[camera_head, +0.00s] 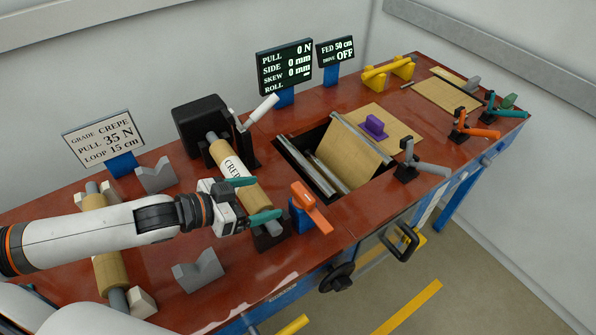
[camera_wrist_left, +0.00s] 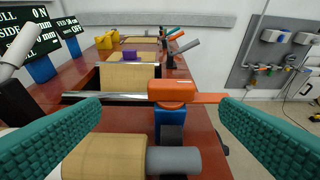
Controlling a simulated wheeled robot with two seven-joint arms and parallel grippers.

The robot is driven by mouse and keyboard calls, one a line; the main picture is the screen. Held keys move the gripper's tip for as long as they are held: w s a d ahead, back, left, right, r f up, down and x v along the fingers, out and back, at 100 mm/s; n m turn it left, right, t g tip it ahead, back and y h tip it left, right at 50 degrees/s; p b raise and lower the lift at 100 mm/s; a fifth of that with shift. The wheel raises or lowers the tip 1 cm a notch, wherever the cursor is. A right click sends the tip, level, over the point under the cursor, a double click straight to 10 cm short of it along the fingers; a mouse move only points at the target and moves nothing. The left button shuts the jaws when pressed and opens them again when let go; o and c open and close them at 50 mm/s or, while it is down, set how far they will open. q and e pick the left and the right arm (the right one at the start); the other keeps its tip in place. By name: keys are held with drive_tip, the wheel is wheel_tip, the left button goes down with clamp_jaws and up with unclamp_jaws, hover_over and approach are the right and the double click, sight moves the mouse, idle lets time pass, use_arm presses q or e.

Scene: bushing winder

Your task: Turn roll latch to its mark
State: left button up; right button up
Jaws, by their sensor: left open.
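The orange roll latch (camera_head: 311,207) sits on a blue post (camera_head: 298,217) beside the near end of the paper roll. In the left wrist view the orange latch (camera_wrist_left: 172,90) lies ahead, with its flat arm pointing right. I cannot make out its mark. My left gripper (camera_head: 252,199) is open and empty above the roll's near end, left of the latch. Its teal fingers are spread wide on either side of the latch in the left wrist view (camera_wrist_left: 160,107), apart from it. The CREPE roll (camera_head: 232,168) rests on its spindle in the stand. My right gripper is out of view.
Behind the roll stands a black housing with a white crank (camera_head: 262,109). Grey V-blocks (camera_head: 199,270) and another roll are near my left arm. A display (camera_head: 285,67) stands at the back.

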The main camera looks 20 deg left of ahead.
sight(300, 193)
use_arm(q)
drive_tip(key=shift+s+d+r, duration=0.15)
drive_tip(key=shift+d+r, duration=0.05)
drive_tip(key=shift+d, duration=0.15)
drive_tip(key=d, duration=0.1)
drive_tip(key=w+d+p, duration=0.1)
drive_tip(key=shift+d+f, duration=0.15)
drive_tip(key=shift+d, duration=0.2)
drive_tip(key=x, duration=0.4)
drive_tip(key=shift+w+a+f+p, duration=0.2)
drive_tip(key=shift+a+p, duration=0.1)
drive_tip(key=shift+p, duration=0.1)
drive_tip(key=x, duration=0.3)
drive_tip(key=shift+w+d+f+p, duration=0.15)
drive_tip(key=shift+d+p, duration=0.15)
drive_tip(key=shift+w+d+f, duration=0.1)
drive_tip(key=shift+w+d, duration=0.05)
drive_tip(key=shift+d, duration=0.05)
drive_tip(key=shift+w+f, duration=0.15)
drive_tip(key=shift+f, duration=0.05)
drive_tip(key=c, duration=1.4)
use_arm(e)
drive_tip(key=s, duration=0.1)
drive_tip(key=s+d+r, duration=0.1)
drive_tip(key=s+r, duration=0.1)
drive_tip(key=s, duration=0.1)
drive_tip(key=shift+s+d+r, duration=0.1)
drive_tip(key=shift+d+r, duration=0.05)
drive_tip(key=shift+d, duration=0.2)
